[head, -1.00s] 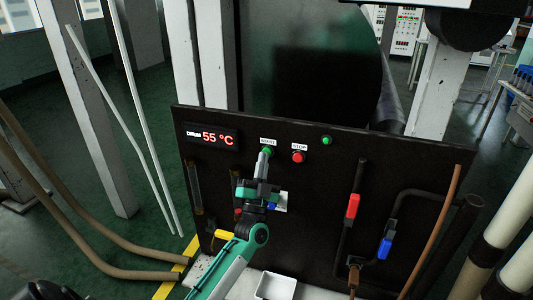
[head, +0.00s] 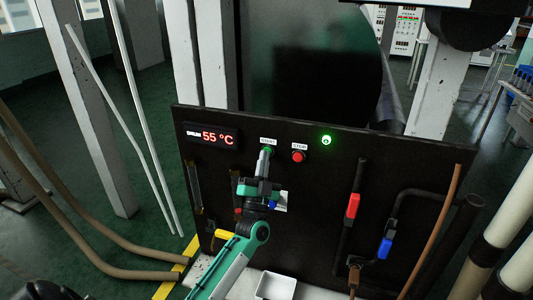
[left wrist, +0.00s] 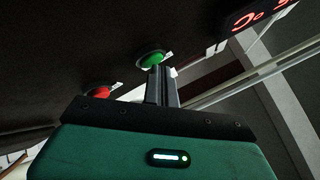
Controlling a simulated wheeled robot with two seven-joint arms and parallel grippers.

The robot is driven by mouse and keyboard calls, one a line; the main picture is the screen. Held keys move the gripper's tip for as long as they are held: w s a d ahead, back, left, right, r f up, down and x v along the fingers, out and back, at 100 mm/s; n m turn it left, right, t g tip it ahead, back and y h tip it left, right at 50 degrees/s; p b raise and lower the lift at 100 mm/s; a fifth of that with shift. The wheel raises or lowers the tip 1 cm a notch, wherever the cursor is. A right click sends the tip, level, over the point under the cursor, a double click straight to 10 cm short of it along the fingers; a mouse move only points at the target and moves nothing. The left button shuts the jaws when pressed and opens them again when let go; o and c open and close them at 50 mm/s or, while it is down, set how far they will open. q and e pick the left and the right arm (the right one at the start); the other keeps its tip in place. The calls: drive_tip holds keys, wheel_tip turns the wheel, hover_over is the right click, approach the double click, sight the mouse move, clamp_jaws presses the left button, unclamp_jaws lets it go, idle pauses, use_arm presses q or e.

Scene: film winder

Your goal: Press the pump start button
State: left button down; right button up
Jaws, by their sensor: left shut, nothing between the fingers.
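The green start button (head: 267,149) is on the black panel (head: 320,200), under a small white label reading START. My left gripper (head: 264,155) is shut and empty, with its fingertips at the button and covering part of it. In the left wrist view the closed fingers (left wrist: 161,80) reach up to the green button (left wrist: 151,59); whether they touch it I cannot tell for sure. A round green lamp (head: 326,141) to the right is lit bright. My right gripper is not in view.
A red stop button (head: 298,157) sits just right of the start button. A display (head: 212,137) reads 55 °C. Red (head: 352,206) and blue (head: 385,247) valve handles are on pipes at the right. A white tray (head: 276,286) stands below.

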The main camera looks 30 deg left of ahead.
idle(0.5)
use_arm(q)
drive_tip(key=shift+s+d+p, duration=0.2)
drive_tip(key=shift+s+p, duration=0.3)
drive_tip(key=shift+s, duration=0.3)
drive_tip(key=s+p, duration=0.1)
drive_tip(key=s, duration=0.1)
drive_tip(key=s+d+p, duration=0.1)
drive_tip(key=s, duration=0.2)
drive_tip(key=shift+d, duration=0.1)
drive_tip(key=shift+w, duration=0.1)
idle(0.5)
